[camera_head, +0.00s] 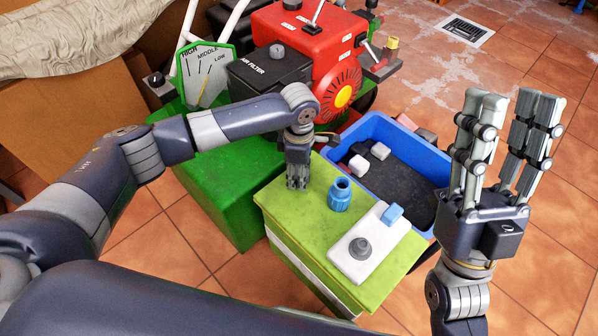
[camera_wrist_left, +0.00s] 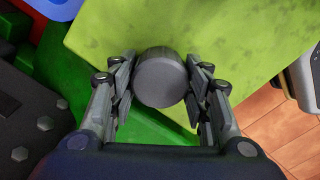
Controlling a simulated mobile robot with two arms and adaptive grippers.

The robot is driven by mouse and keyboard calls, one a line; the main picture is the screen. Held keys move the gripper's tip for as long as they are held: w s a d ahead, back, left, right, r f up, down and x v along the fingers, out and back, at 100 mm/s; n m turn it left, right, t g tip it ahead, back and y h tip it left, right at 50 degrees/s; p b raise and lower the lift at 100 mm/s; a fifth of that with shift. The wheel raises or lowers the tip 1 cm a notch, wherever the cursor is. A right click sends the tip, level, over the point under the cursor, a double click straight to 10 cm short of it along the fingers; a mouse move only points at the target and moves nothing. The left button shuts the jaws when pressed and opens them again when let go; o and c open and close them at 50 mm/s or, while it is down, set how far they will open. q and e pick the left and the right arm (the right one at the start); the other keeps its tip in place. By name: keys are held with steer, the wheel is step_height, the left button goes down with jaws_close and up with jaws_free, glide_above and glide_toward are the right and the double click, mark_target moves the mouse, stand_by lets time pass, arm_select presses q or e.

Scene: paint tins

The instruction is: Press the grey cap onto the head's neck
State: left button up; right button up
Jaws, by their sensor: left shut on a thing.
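My left gripper (camera_head: 298,182) hangs over the left part of the green-topped box, with its fingers pointing down. In the left wrist view my left gripper (camera_wrist_left: 160,88) is shut on a round grey cap (camera_wrist_left: 161,77); the fingers hide the cap in the head view. A blue piece with a narrower, open-topped neck, seemingly the head (camera_head: 340,197), stands upright on the green top, right of my left gripper and apart from it. My right gripper (camera_head: 511,98) is open and empty at the right, fingers pointing up.
A white plate (camera_head: 345,262) with a grey knob (camera_head: 360,248) and a light-blue block (camera_head: 392,214) lies on the green-topped box (camera_head: 285,215). A blue bin (camera_head: 437,165) with small blocks stands behind. A red machine (camera_head: 310,45) is at the back.

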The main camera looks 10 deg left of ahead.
arm_select(q)
step_height(320, 180, up, 3)
steer(key=shift+f+p, duration=0.2)
steer(key=shift+p, duration=0.45)
step_height(320, 180, up, 3)
steer(key=shift+f+p, duration=0.1)
steer(key=shift+p, duration=0.6)
step_height(320, 180, up, 4)
steer(key=shift+r+p, duration=0.1)
steer(key=shift+p, duration=0.75)
steer(key=shift+r, duration=0.1)
arm_select(e)
steer(key=w+f+g+h, duration=0.2)
steer(key=w+f+g, duration=0.3)
steer(key=f, duration=0.3)
steer(key=w+f+g+h, duration=0.2)
steer(key=w+f+g, duration=0.3)
steer(key=f+g, duration=0.2)
steer(key=shift+a+f, duration=0.15)
steer(key=shift+f, duration=1.1)
